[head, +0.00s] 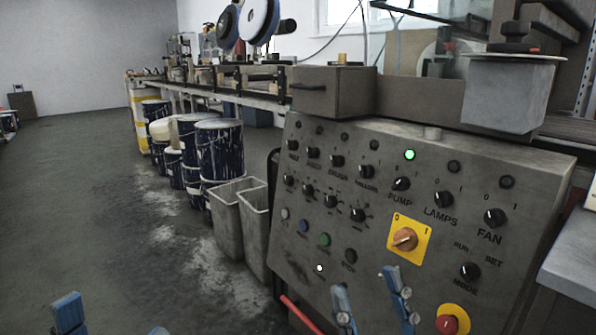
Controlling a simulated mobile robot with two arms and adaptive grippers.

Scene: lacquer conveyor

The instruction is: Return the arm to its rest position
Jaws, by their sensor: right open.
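My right gripper (367,284) is at the bottom of the head view, in front of the lower part of the grey control panel (370,255). Its two blue-tipped fingers stand apart with nothing between them. I cannot tell the exact gap to the panel. My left gripper (113,318) shows only as two blue fingertips at the bottom left edge, spread apart over the floor, with nothing seen between them. The rest of both grippers and the arms are cut off by the frame.
The panel carries a lit green lamp (410,154), a yellow-backed rotary switch (404,238) and a red button (447,325). Grey bins (255,225) and paint drums (219,150) stand left of it, below the conveyor line (235,92). Floor at left is clear.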

